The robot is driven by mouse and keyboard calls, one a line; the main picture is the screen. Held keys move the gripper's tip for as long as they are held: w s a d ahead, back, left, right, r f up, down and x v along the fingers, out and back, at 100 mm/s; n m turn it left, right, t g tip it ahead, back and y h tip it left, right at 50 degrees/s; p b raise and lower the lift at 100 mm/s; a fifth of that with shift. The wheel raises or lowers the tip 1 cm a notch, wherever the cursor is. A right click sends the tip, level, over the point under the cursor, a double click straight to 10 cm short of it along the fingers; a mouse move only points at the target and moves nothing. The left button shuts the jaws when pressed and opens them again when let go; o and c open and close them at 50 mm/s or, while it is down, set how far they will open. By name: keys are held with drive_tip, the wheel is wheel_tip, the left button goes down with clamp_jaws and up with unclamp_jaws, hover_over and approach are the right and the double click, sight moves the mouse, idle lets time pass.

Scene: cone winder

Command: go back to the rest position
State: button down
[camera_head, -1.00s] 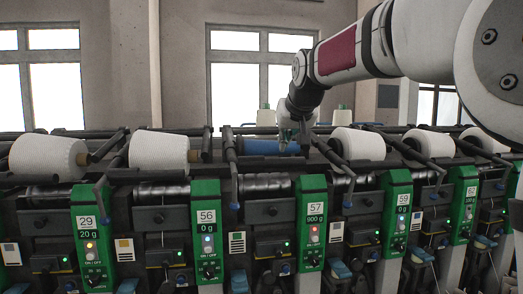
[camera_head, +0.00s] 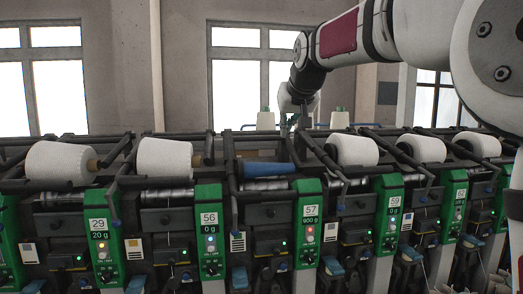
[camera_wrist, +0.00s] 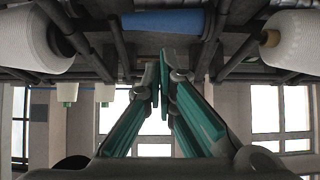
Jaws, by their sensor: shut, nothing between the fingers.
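My gripper (camera_head: 288,128) is raised just behind and above the winder's top rail near the unit marked 57, under my bent arm. In the wrist view, its green-sided fingers (camera_wrist: 164,80) meet at the tips with nothing between them. A bare blue tube (camera_head: 266,170) lies on the unit marked 57, apart from my gripper. The tube also shows at the top of the wrist view (camera_wrist: 163,22).
The cone winder (camera_head: 265,216) spans the width, with green control panels. White yarn cones (camera_head: 164,160) sit on neighbouring units, left and right (camera_head: 353,150). Pale cones (camera_head: 265,120) stand behind the rail. Dark bars and arms stick up near my gripper. Windows and wall are behind.

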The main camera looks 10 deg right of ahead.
drive_tip(key=shift+s+r, duration=0.15)
drive_tip(key=shift+r, duration=0.1)
drive_tip(key=s+f+g, duration=0.1)
drive_tip(key=s+f, duration=0.6)
drive_tip(key=s, duration=0.6)
drive_tip(key=s+f+g, duration=0.2)
drive_tip(key=s+f, duration=0.5)
drive_tip(key=s, duration=0.6)
drive_tip(key=s+f+g, duration=0.1)
drive_tip(key=s+f, duration=0.6)
drive_tip(key=s, duration=0.7)
drive_tip(key=shift+f+g, duration=0.4)
